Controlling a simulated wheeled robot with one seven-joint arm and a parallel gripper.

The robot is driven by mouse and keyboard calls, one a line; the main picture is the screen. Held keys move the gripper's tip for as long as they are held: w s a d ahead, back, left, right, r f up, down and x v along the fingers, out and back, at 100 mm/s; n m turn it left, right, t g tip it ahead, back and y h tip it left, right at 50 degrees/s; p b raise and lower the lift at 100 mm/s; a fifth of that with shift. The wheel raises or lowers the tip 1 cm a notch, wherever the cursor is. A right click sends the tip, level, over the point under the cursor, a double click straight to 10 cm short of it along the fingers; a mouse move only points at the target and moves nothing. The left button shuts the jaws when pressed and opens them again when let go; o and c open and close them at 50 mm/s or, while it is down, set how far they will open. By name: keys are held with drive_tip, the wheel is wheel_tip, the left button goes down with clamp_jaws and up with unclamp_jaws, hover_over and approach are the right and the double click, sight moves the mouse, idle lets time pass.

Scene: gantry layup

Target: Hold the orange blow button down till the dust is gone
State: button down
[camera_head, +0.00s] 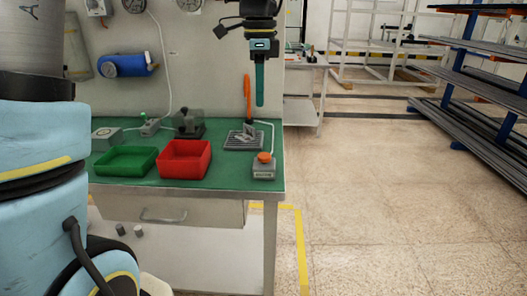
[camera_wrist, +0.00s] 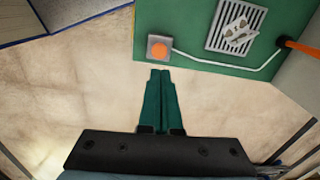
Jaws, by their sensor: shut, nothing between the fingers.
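The orange blow button (camera_head: 264,157) sits on a grey box (camera_head: 263,170) at the right front corner of the green-topped bench. It also shows in the wrist view as an orange disc (camera_wrist: 159,50) on its box, and it looks unpressed. My gripper (camera_head: 260,104) is above the bench, pointing down, with its green fingers together and empty. In the wrist view my gripper (camera_wrist: 161,72) has its fingertips a little below the box in the picture, apart from the button. A grey slotted grate (camera_head: 243,140) with pale pieces on it lies behind the button. I cannot make out dust.
A red bin (camera_head: 185,160) and a green bin (camera_head: 126,161) stand left of the button. An orange nozzle (camera_head: 247,86) stands upright behind the grate (camera_wrist: 214,42). A white cable (camera_wrist: 235,67) runs from the button box. Open floor (camera_head: 390,220) lies to the right.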

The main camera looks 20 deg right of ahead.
sight(265, 156)
drive_tip(key=shift+s+d+r+m, duration=0.25)
drive_tip(key=shift+d+m, duration=0.15)
drive_tip(key=shift+d, duration=0.2)
drive_tip(key=shift+f, duration=0.1)
wheel_tip(265, 156, down, 14)
drive_tip(key=shift+r+p, duration=0.1)
drive_tip(key=shift+p, duration=0.95)
